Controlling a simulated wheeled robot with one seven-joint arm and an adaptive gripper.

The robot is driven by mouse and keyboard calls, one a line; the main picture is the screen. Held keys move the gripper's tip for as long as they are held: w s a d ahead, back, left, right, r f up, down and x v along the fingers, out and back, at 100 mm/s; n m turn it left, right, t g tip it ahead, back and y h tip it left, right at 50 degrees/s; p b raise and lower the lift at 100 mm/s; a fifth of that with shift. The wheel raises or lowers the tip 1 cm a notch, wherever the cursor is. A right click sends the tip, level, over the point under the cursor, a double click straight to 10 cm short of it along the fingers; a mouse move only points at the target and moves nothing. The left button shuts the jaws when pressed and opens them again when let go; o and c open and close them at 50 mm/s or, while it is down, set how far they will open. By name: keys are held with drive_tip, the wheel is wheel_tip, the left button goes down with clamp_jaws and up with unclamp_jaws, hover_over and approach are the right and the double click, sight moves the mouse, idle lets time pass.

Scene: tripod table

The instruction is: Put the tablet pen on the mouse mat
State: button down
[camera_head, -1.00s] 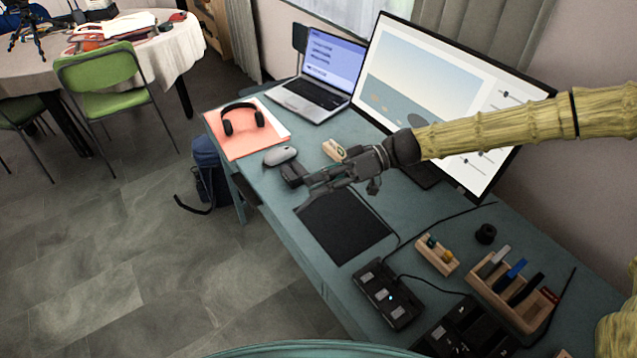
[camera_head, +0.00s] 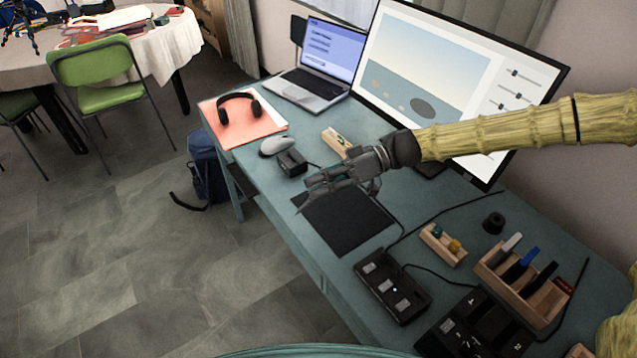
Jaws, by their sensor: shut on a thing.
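My gripper (camera_head: 310,190) is over the far left part of the black mouse mat (camera_head: 350,232), which lies flat on the blue-green desk. Its fingers are shut on a thin, dark grey item, of which only a narrow tip (camera_head: 300,205) shows, pointing down and left. It fits the tablet pen, but the fingers hide most of it and its colour blends with them. I cannot tell whether its tip touches the mat or hangs above it.
A grey mouse (camera_head: 276,146) and a small black box (camera_head: 292,162) lie beyond the gripper. The monitor (camera_head: 455,75) stands close behind my arm. A wooden pen holder (camera_head: 522,284), a small wooden block (camera_head: 443,244) and black devices (camera_head: 392,287) fill the right side.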

drive_tip(key=shift+f+b, duration=2.9)
drive_tip(key=shift+f, duration=0.8)
drive_tip(key=c, duration=1.2)
unclamp_jaws()
drive_tip(key=shift+r, duration=0.15)
wheel_tip(320, 180, up, 9)
drive_tip(key=p, duration=0.3)
